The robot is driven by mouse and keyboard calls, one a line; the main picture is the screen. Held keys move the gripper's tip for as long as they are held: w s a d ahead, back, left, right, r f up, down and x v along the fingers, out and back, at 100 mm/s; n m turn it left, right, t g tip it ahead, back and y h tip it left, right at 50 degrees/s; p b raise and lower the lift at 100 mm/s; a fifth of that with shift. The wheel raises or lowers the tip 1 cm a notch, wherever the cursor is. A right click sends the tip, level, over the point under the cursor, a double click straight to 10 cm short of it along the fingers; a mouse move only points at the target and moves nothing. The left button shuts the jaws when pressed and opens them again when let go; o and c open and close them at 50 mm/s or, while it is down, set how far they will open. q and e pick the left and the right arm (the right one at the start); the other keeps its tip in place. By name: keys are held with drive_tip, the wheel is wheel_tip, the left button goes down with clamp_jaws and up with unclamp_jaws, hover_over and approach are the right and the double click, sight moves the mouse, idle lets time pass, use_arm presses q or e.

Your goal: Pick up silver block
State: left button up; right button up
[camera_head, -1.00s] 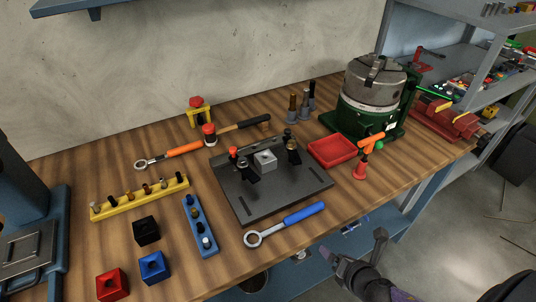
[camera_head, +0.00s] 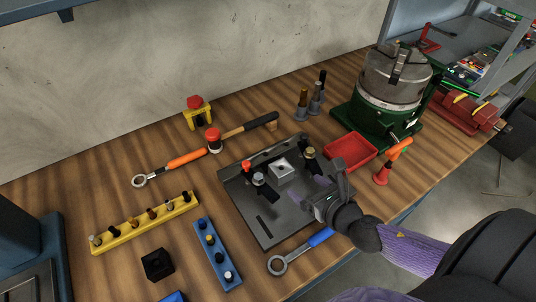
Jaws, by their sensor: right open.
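The silver block (camera_head: 281,170) sits on the dark fixture plate (camera_head: 262,222), between two clamps. The left clamp has a red knob (camera_head: 246,165) and the right clamp has a brass-coloured top (camera_head: 310,153). My right gripper (camera_head: 322,196) is open and empty over the right part of the plate, to the lower right of the block and apart from it. My right arm comes in from the lower right and hides part of the plate and of the blue-handled wrench. My left gripper is not in view.
A red tray (camera_head: 350,152) and an orange-handled tool (camera_head: 392,162) stand right of the plate. A blue-handled wrench (camera_head: 281,263) lies in front. A blue rack (camera_head: 215,250) and yellow rack (camera_head: 140,226) lie left. A hammer (camera_head: 248,127) lies behind, and a green chuck machine (camera_head: 390,95) stands back right.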

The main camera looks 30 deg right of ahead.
sight(284, 170)
drive_tip(key=b+x, duration=0.2)
drive_tip(key=x, duration=0.7)
drive_tip(key=shift+w+f, duration=0.2)
drive_tip(key=shift+w, duration=0.05)
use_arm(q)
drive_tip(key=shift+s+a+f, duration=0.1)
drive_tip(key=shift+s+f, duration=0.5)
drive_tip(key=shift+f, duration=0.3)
use_arm(e)
drive_tip(key=c, duration=0.5)
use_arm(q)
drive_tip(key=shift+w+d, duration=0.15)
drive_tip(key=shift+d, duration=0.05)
use_arm(e)
clamp_jaws()
